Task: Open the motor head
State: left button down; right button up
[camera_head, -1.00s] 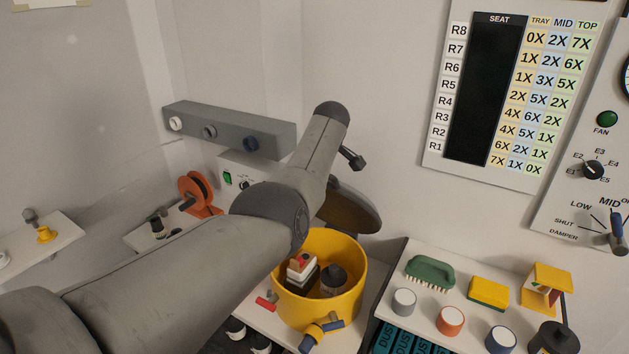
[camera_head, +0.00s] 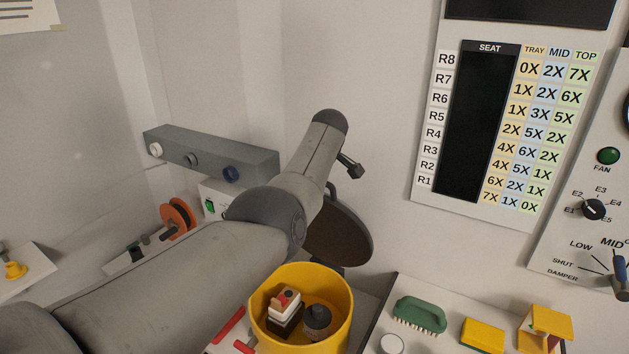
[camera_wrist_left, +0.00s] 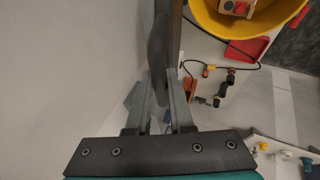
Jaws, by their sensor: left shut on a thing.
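The motor head (camera_head: 345,232) is a dark round lid standing steeply tilted behind the yellow drum (camera_head: 342,312). The drum's top is uncovered, and a red, white and black block (camera_head: 285,310) and a dark cylinder (camera_head: 317,322) show inside. My left arm covers the left part of the head and hides its gripper in the head view. In the left wrist view my left gripper (camera_wrist_left: 160,103) is shut on a dark grey part of the motor head (camera_wrist_left: 158,60), with a finger on each side. The drum (camera_wrist_left: 222,25) is at the upper right there. My right gripper is not in view.
A grey bar with knobs (camera_head: 210,155) is on the wall at left, above an orange reel (camera_head: 178,218). A shelf at lower right holds a green brush (camera_head: 420,315) and a yellow sponge (camera_head: 483,334). A seat chart (camera_head: 475,125) hangs at upper right.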

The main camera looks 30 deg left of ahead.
pick_arm(q)
jog(key=c, duration=0.8)
grip_release()
jog(key=shift+s+r, duration=0.1)
jog(key=b+v, duration=0.1)
jog(key=v, duration=1.4)
